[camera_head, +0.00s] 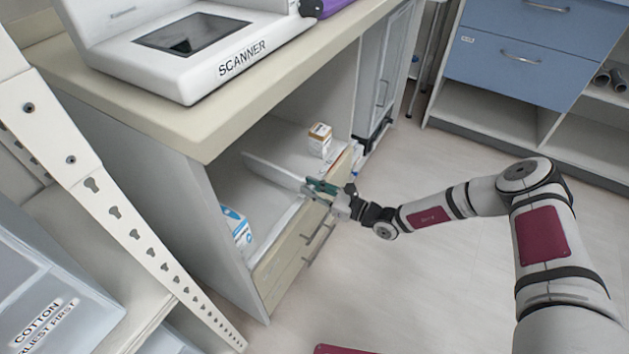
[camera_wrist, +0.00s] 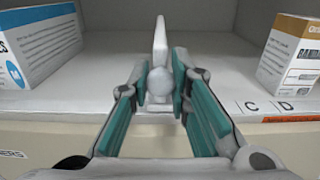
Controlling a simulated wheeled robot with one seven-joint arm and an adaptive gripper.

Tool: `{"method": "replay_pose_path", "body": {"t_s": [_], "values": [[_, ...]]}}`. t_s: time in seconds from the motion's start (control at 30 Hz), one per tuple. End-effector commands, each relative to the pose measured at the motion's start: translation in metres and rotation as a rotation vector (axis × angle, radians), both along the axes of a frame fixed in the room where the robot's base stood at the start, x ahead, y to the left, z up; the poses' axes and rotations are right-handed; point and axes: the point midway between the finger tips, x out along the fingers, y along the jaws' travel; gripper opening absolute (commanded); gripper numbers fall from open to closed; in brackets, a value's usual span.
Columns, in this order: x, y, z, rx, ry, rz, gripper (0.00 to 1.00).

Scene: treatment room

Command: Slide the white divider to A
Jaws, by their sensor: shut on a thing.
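The white divider (camera_head: 272,170) stands upright on the shelf inside the open cabinet under the counter. It also shows end-on in the wrist view (camera_wrist: 160,43), with a round white knob (camera_wrist: 160,82) at its front end. My gripper (camera_head: 322,188) is at the shelf's front edge. In the wrist view its green-padded fingers (camera_wrist: 160,85) are shut on the knob. Letters C and D show on the shelf edge label (camera_wrist: 268,107), right of the divider. No letter A can be made out.
A blue-and-white box (camera_head: 236,230) stands on the shelf left of the divider. An orange-and-white box (camera_head: 319,140) stands to its right. Drawers with handles (camera_head: 312,242) are below. The counter (camera_head: 215,120) overhangs the shelf and carries a scanner (camera_head: 190,50).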

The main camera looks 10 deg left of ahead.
Motion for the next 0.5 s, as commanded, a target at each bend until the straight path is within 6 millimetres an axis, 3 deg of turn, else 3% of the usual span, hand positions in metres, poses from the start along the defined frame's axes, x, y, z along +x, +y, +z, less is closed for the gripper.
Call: {"method": "replay_pose_path", "body": {"t_s": [0.43, 0.47, 0.5], "values": [[-0.0049, 0.0010, -0.0010, 0.000, 0.001, 0.004, 0.00], [-0.0053, 0.0012, -0.0011, 0.000, 0.001, 0.004, 0.22], [-0.0057, 0.0013, -0.0012, 0.000, 0.001, 0.005, 0.31]]}}
